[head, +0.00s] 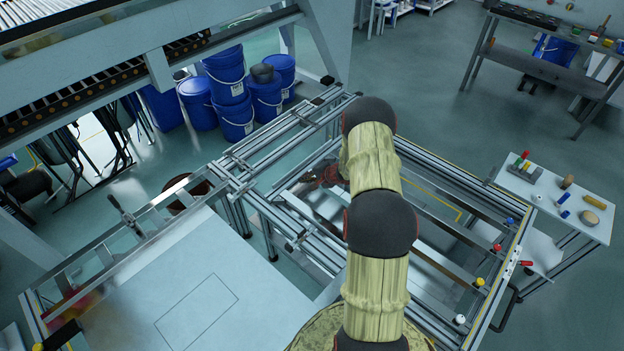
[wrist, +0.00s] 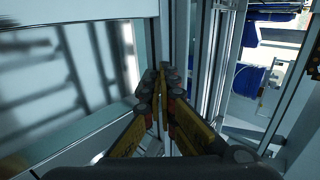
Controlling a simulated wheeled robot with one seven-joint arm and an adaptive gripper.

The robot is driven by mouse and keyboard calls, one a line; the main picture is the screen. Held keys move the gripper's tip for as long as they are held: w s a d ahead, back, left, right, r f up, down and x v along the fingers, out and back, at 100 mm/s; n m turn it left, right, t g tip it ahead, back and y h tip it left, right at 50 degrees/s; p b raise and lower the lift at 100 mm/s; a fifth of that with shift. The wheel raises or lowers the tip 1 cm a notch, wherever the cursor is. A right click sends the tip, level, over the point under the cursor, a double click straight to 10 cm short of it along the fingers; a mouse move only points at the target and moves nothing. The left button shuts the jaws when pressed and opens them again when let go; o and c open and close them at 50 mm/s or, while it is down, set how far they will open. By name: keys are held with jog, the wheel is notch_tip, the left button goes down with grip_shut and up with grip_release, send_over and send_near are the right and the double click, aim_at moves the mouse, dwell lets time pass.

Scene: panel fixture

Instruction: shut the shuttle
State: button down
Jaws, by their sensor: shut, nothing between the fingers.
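The shuttle is not clearly identifiable; I cannot tell which sliding part of the fixture it is. The aluminium-rail fixture frame (head: 290,228) spans the middle of the head view. My gripper (wrist: 162,78) is shut and empty in the wrist view, with its yellow and dark fingers together. Its fingertips are close to an upright metal profile (wrist: 203,60), with a pale glossy panel (wrist: 65,85) to their left. Whether the fingers touch the profile is unclear. In the head view my arm covers part of the frame, and the fingers are hard to make out.
A large grey panel (head: 200,285) lies left of the frame. Blue buckets (head: 235,90) stand behind it. A small white table (head: 555,205) with coloured items stands at the right. A grey workbench (head: 545,65) is at the far right, with open floor before it.

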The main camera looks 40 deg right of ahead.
aim_at(291, 171)
jog(key=shift+w+a+f, duration=0.1)
jog(key=shift+w+f, duration=0.05)
jog(key=shift+w, duration=0.65)
jog(key=shift+w+a+f, duration=0.1)
jog(key=shift+w+f, duration=0.05)
jog(key=shift+w, duration=0.7)
jog(key=shift+w+a+f, duration=0.1)
jog(key=shift+w+f, duration=0.05)
jog(key=shift+w, duration=0.65)
jog(key=shift+w+b, duration=0.1)
jog(key=shift+b, duration=0.2)
jog(key=shift+w+f+b, duration=0.1)
jog(key=shift+w+b, duration=0.55)
jog(key=shift+b, duration=0.1)
jog(key=shift+w+b, duration=0.35)
jog(key=shift+w+r, duration=0.1)
jog(key=shift+r, duration=0.2)
